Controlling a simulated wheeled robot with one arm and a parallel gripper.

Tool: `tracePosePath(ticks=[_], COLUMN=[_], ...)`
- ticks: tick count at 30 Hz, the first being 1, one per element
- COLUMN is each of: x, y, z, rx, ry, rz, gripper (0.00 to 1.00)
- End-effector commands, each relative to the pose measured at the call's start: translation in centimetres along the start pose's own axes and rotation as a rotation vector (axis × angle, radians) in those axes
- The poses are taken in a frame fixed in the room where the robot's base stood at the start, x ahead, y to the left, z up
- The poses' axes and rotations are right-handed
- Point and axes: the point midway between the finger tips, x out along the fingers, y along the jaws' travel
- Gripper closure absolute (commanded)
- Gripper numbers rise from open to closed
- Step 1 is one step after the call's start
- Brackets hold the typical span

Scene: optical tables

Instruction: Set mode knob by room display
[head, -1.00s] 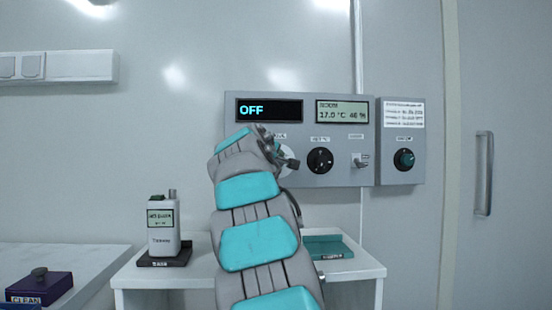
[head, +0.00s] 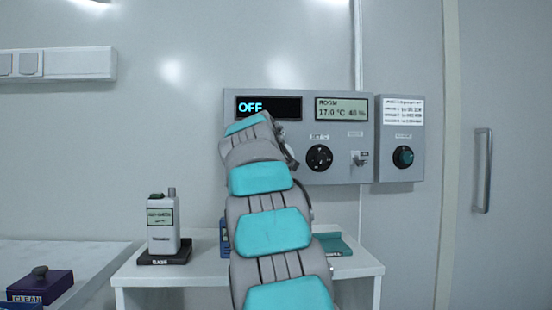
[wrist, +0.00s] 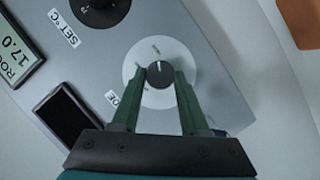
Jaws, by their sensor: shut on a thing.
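The mode knob (wrist: 159,74) is a dark round knob with a light pointer mark on a white dial disc (wrist: 135,52), seen in the wrist view. My gripper (wrist: 167,78) has its two green fingers closed on either side of this knob. In the head view my arm hides the mode knob and the gripper tips. The room display (head: 342,109) reads ROOM, 17.0 °C and a humidity figure that looks like 48 %. The mode display (head: 268,107) at the panel's left shows OFF, partly covered by my arm.
A black set-temperature knob (head: 319,158) and a switch (head: 360,158) sit right of my arm. A side box (head: 401,165) carries a teal knob and a printed label (head: 404,111). A handheld meter (head: 162,226) stands on the white table (head: 205,272) below.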

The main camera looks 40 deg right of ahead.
Motion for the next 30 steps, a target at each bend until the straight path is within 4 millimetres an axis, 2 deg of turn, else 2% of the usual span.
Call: tracePosePath(ticks=[2, 3, 10, 22, 30], x=[0.1, 0.1, 0.1, -0.4, -3.2], y=[-0.2, -0.2, -0.1, 0.0, -0.1], z=[0.2, 0.2, 0.1, 0.0, 0.0], rx=[0.001, 0.0, 0.0, -0.001, -0.001], ry=[-0.005, -0.005, -0.003, 0.0, 0.001], rz=[-0.004, -0.003, -0.002, 0.0, 0.0], gripper=[1.0, 0.53, 0.27, 0.26, 0.26])
